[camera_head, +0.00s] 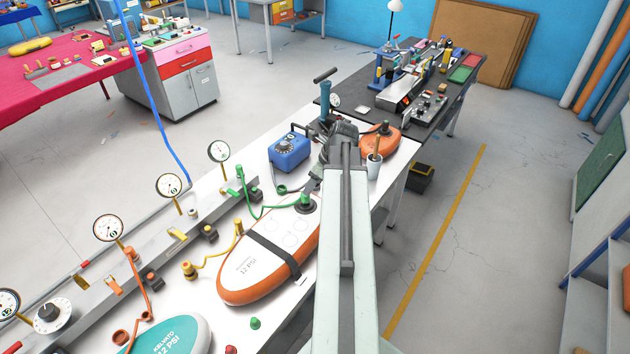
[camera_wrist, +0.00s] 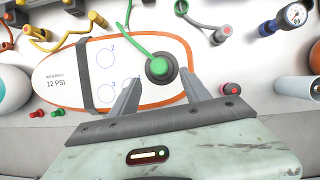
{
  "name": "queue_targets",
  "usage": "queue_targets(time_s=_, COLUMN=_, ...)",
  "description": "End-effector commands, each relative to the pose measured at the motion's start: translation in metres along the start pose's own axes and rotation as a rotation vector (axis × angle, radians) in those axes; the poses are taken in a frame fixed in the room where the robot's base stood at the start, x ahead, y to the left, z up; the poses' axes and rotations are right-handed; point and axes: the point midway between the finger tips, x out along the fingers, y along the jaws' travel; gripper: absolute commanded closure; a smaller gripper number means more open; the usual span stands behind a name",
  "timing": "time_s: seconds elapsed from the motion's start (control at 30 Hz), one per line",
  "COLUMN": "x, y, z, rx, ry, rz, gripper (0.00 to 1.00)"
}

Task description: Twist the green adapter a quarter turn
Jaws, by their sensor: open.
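The green adapter (camera_wrist: 157,66) sits in the round black valve (camera_wrist: 163,78) near one end of a white board with an orange edge (camera_wrist: 65,62). A green hose runs from the adapter toward the upper left. In the head view the adapter (camera_head: 305,199) shows just left of my arm, on the board (camera_head: 243,270). My gripper (camera_wrist: 160,77) is open, with one finger on each side of the valve. I cannot tell whether the fingers touch it or hover above. In the head view my arm hides part of the board, and the fingertips are not clear.
A dark strap (camera_head: 273,257) crosses the board. Gauges and hose fittings line the grey rail (camera_head: 125,268) at left. Small red and green caps lie at the bench front.

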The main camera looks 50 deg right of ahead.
Motion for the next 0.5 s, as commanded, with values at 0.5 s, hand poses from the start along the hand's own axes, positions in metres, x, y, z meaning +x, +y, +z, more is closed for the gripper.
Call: queue_targets(time_s=0.5, x=0.066, y=0.000, z=-0.003, rx=-0.005, ry=0.002, rz=0.001, gripper=0.45)
